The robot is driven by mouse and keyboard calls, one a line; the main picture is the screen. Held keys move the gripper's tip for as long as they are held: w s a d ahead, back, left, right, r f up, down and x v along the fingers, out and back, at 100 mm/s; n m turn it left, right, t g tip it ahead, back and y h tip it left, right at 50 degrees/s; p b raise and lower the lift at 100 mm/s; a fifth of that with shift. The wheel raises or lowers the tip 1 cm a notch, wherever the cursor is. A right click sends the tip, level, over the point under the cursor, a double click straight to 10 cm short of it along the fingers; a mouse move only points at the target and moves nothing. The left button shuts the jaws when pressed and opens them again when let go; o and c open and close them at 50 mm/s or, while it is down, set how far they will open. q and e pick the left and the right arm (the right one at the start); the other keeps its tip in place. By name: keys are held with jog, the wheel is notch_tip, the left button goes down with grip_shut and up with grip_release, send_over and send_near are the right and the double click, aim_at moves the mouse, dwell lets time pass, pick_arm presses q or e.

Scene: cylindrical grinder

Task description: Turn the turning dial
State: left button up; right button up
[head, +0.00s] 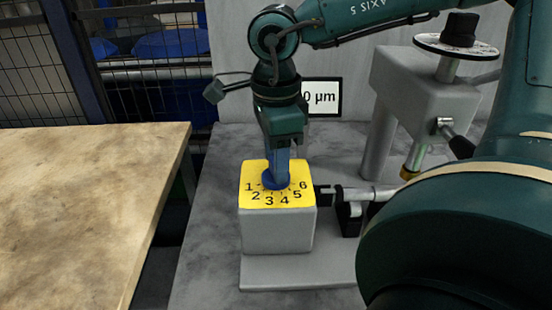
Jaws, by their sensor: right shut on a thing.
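The turning dial (270,182) is a small blue knob on a yellow plate (257,199) marked with the numbers 1 to 6. The plate tops a grey block (277,232). My right gripper (276,176) points straight down from above and is shut on the dial. Its fingers hide much of the knob, so I cannot tell which number it points to. My left gripper is not in view.
A grey machine part with a black-knobbed handwheel (456,44) stands at the right. A white sign (322,97) reading "0 µm" is behind my gripper. A wooden table (80,215) lies at the left, bare. A wire fence (150,75) is behind.

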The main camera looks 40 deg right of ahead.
dwell(0.3)
jog(key=o, duration=1)
notch_tip(320, 180, up, 13)
jog(key=shift+r+p, duration=0.1)
jog(key=shift+p, duration=0.65)
